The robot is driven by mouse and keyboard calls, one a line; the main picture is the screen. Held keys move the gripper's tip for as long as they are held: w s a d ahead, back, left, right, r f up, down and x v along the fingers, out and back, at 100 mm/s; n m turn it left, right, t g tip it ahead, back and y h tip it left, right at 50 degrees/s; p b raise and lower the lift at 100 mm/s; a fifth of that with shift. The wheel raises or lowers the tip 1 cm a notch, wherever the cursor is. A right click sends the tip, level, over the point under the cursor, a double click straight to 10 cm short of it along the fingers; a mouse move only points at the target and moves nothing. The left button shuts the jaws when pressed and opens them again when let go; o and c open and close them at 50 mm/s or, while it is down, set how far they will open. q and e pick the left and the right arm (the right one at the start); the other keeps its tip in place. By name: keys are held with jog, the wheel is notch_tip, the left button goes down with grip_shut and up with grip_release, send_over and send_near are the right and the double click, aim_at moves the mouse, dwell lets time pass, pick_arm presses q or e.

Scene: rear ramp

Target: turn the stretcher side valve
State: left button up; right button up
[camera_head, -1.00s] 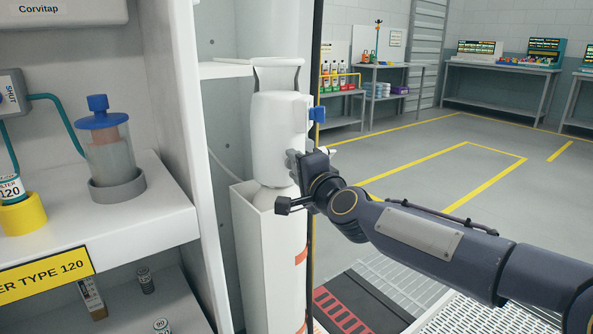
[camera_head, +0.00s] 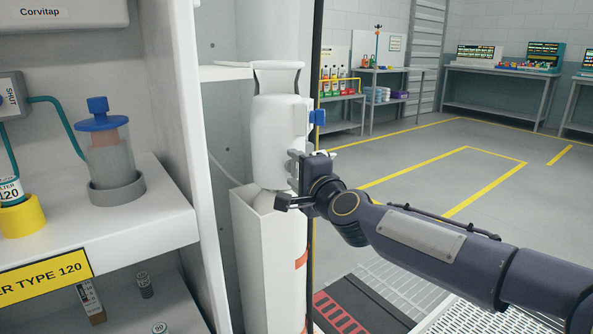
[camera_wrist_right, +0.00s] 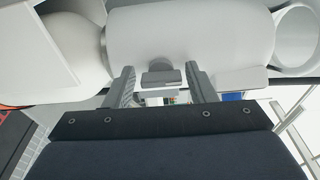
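A white cylinder (camera_head: 278,130) with a flared top stands in a tall white holder (camera_head: 268,255) in the head view. A small grey block (camera_wrist_right: 162,77), which looks like a valve handle, sticks out from the white cylinder (camera_wrist_right: 190,38) in the right wrist view. My right gripper (camera_head: 298,168) is at the lower right side of the cylinder. In the right wrist view its two fingers (camera_wrist_right: 160,82) stand apart on either side of the grey block, with narrow gaps visible. Whether they touch the cylinder is unclear. My left gripper is not in view.
A white shelf (camera_head: 150,215) with a blue-capped jar (camera_head: 108,155) is at the left. Open grey floor (camera_head: 430,170) with yellow lines lies to the right, with benches (camera_head: 500,85) behind.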

jog(key=shift+o, duration=0.6)
jog(key=v, duration=0.8)
